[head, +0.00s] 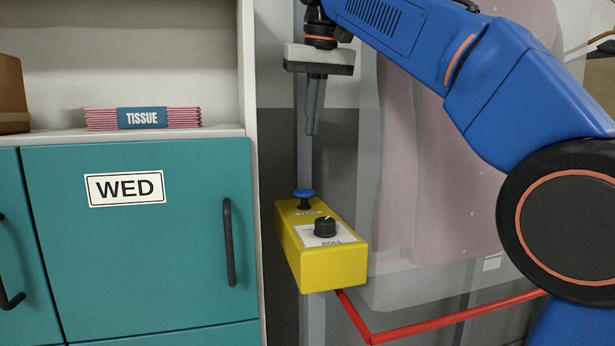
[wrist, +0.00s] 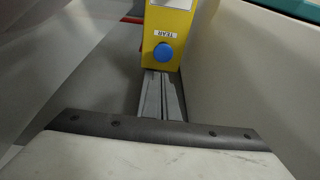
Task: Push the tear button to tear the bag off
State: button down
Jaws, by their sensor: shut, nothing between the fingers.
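The yellow control box (head: 322,264) is mounted on a grey post, with a blue mushroom button (head: 303,195) at its back end and a black knob (head: 325,227) marked ROLL nearer the front. In the wrist view the blue button (wrist: 163,52) sits beside a TEAR label on the yellow box (wrist: 168,22). My gripper (head: 312,132) points down above the blue button, apart from it, with its fingers together and empty. In the wrist view the closed fingers (wrist: 162,92) point toward the button.
A clear bag with a pinkish garment (head: 435,170) hangs behind my arm. A red bar (head: 440,321) runs below the box to the right. A teal cabinet (head: 150,245) marked WED, with a black handle (head: 229,242), stands close on the left. Tissue packs (head: 143,118) lie on its shelf.

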send_near(308, 192)
jog(key=w+f, duration=0.2)
jog(key=f, duration=0.1)
jog(key=w+a+f, duration=0.1)
jog(key=shift+f, duration=0.9)
jog(key=shift+f, duration=0.1)
jog(key=shift+f, duration=1.6)
jog(key=shift+r, duration=0.45)
notch_tip(308, 192, up, 5)
jog(key=shift+f, duration=0.25)
jog(key=v, duration=0.9)
